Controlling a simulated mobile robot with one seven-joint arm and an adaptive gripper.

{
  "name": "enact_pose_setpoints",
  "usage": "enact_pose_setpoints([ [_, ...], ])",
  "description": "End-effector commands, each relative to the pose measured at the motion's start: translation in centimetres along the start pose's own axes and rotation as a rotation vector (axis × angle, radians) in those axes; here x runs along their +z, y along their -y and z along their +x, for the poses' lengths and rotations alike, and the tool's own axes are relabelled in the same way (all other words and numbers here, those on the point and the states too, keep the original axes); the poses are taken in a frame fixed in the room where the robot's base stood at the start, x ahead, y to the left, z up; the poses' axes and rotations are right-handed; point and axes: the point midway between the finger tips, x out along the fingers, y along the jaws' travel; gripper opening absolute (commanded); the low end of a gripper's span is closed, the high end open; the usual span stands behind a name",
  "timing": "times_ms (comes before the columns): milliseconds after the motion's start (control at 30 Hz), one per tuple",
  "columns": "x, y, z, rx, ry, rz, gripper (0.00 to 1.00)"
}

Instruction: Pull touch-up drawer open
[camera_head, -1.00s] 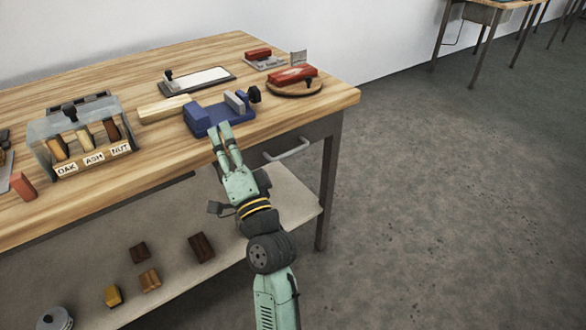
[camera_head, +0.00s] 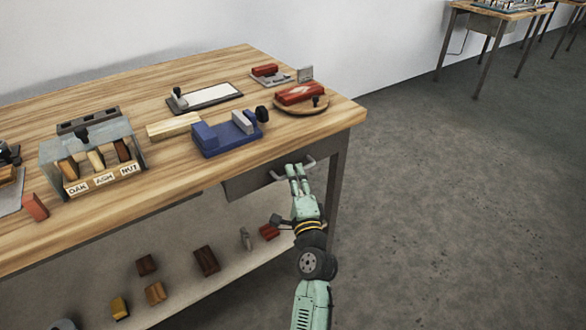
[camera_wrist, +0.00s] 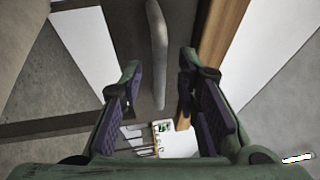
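The drawer (camera_head: 243,186) is a dark grey front under the right end of the workbench, and it looks closed. Its pale bar handle (camera_head: 310,162) shows on either side of my fingers in the head view. My gripper (camera_head: 296,170) is at the handle, its fingers pointing toward the drawer front. In the wrist view my gripper (camera_wrist: 160,75) is open, with a clear gap between its fingers. The handle (camera_wrist: 157,50) lines up with this gap, running lengthwise between the fingertips. I cannot tell whether either finger touches it.
The wooden benchtop (camera_head: 200,185) overhangs the drawer; its edge (camera_wrist: 222,40) is close to the right finger in the wrist view. A blue clamp-like fixture (camera_head: 225,138) stands above. A bench leg (camera_head: 335,190) is just right. Several blocks lie on the lower shelf (camera_head: 215,285). The floor to the right is clear.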

Motion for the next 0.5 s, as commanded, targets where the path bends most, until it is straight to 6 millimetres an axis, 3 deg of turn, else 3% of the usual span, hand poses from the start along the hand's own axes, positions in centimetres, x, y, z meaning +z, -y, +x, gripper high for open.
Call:
enact_pose_setpoints([
  [200,0.0,0.0,1.7,0.0,0.0,0.0,0.3],
  [500,0.0,-0.1,1.9,0.0,0.0,0.0,0.28],
])
